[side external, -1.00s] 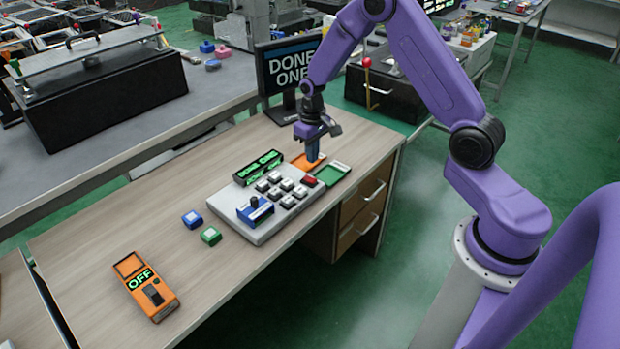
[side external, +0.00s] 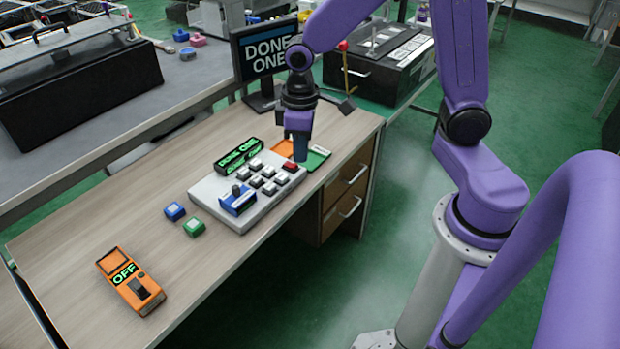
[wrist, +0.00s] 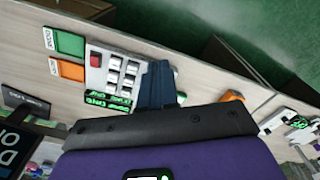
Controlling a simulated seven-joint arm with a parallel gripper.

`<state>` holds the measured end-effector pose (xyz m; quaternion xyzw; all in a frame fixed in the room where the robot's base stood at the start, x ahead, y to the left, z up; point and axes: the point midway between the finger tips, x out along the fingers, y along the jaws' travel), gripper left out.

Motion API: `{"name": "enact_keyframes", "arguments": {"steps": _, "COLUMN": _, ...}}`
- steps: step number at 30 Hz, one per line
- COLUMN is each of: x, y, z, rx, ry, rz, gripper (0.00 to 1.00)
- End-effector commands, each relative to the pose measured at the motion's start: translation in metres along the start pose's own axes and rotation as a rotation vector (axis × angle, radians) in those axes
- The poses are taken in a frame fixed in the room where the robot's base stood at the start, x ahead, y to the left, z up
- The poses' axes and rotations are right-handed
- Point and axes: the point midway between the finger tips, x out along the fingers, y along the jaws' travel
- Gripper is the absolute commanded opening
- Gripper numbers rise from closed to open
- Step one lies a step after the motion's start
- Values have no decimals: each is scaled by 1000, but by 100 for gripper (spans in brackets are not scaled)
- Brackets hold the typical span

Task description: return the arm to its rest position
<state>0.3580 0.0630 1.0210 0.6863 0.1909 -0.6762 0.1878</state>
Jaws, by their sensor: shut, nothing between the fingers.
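My gripper (side external: 300,158) points straight down, shut and empty, above the back right end of a grey keypad console (side external: 262,214). In the picture its tips lie beside the red key (side external: 290,167), between an orange pad (side external: 283,148) and a green pad (side external: 316,160). I cannot tell the exact height of the tips. In the wrist view the shut blue fingers (wrist: 157,85) cover part of the console (wrist: 97,58) near its white keys. A blue lever block (side external: 238,202) sits on the console's front left, and its display (side external: 238,157) reads "DONE ONE".
A monitor (side external: 266,52) reading "DONE ONE" stands behind the gripper. An orange switch box (side external: 130,282) reading "OFF" lies at the front left. The wooden tabletop (side external: 90,215) is otherwise clear there.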

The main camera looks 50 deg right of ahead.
Motion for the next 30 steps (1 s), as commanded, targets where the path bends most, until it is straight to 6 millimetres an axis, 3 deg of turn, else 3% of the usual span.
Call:
{"name": "enact_keyframes", "arguments": {"steps": 1, "x": -10, "y": -16, "z": 13, "rx": -55, "ry": 8, "rz": -1, "gripper": 0}}
{"name": "enact_keyframes", "arguments": {"steps": 6, "x": -32, "y": -55, "z": 62, "rx": -223, "ry": 11, "rz": -5, "gripper": 0}}
{"name": "enact_keyframes", "arguments": {"steps": 15, "x": -51, "y": -88, "z": 146, "rx": -480, "ry": 15, "rz": -12, "gripper": 0}}
{"name": "enact_keyframes", "arguments": {"steps": 21, "x": -53, "y": -91, "z": 169, "rx": -550, "ry": 15, "rz": -13, "gripper": 0}}
{"name": "enact_keyframes", "arguments": {"steps": 30, "x": -53, "y": -91, "z": 171, "rx": -556, "ry": 14, "rz": -13, "gripper": 0}}
